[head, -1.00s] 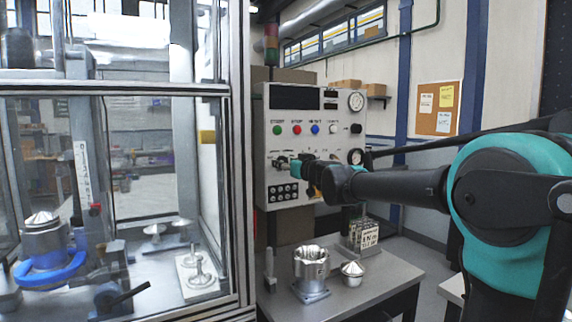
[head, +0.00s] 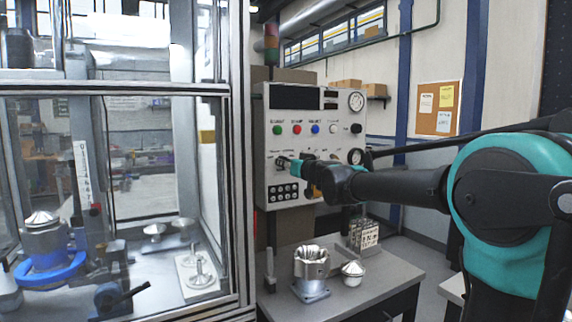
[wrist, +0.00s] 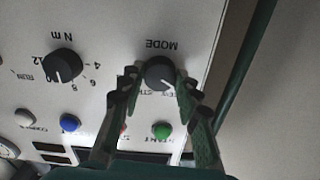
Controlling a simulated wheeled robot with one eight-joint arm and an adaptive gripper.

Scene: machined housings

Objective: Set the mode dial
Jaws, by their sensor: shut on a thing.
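The mode dial (wrist: 158,72) is a black round knob on the white control panel (wrist: 105,30), below the upside-down MODE label in the wrist view. Its white pointer mark points to the lower right there. Small lettering beside it is partly covered by my fingers and hard to read. My gripper (wrist: 163,84) is shut on the dial, one dark green finger on each side. In the head view my gripper (head: 293,165) reaches the left part of the panel (head: 345,120), and the dial (head: 281,162) is partly hidden by it.
A second black knob (wrist: 62,66), marked N m, sits beside the dial. Green (wrist: 162,130) and blue (wrist: 70,123) buttons are close to my fingers. A glazed enclosure (head: 238,150) stands left of the panel. A table (head: 385,275) below carries a machined housing (head: 311,268).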

